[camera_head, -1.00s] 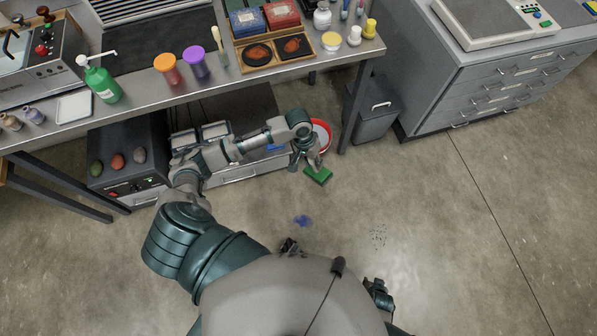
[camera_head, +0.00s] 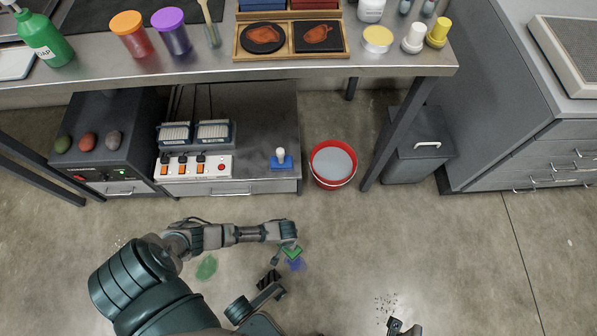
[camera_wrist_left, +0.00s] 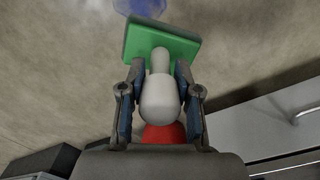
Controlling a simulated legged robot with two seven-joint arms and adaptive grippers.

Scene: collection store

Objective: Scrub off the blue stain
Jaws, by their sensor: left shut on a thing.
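The blue stain (camera_head: 296,265) is a smudge on the concrete floor, just below the green scrubber (camera_head: 293,253) in the head view. In the left wrist view the stain (camera_wrist_left: 140,5) shows at the top edge, just past the green pad (camera_wrist_left: 165,45). My left gripper (camera_head: 287,246) is shut on the scrubber's pale handle (camera_wrist_left: 158,95), with a finger on each side (camera_wrist_left: 158,80). The pad is tilted in the head view and partly overlaps the stain's edge there. I cannot tell whether it touches the floor.
A green stain (camera_head: 206,267) lies on the floor to the left. A red bucket (camera_head: 318,180) of greyish liquid stands by the low shelf, beside a blue-based tool with a pale knob (camera_head: 281,160). Dark specks (camera_head: 386,303) lie to the right. Floor around the stain is open.

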